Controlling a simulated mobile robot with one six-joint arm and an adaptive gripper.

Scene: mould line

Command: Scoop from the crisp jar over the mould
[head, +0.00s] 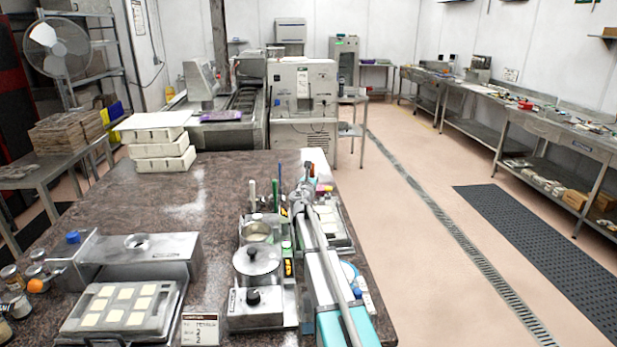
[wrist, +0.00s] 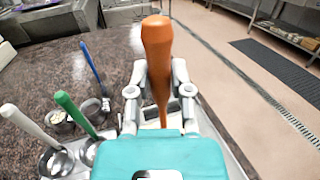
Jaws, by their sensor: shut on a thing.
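My gripper (wrist: 160,88) is shut on an orange-brown handle (wrist: 157,42) that stands upright between its fingers. The tool's lower end is hidden behind the gripper body. In the head view my gripper (head: 302,197) is over the right side of the dark counter. Left of it in the wrist view are scoops with a white handle (wrist: 30,124), a green handle (wrist: 76,115) and a blue handle (wrist: 93,66). A small metal pot (wrist: 59,123) with pale contents is among them. A grey mould (head: 330,208) lies partly behind my arm. I cannot tell which jar holds the crisp.
A tray mould with cream squares (head: 120,306) lies at the counter's front left. A lidded metal pot (head: 257,268) stands left of my arm. White stacked boxes (head: 160,150) stand at the back left. The counter's middle left (head: 130,210) is clear.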

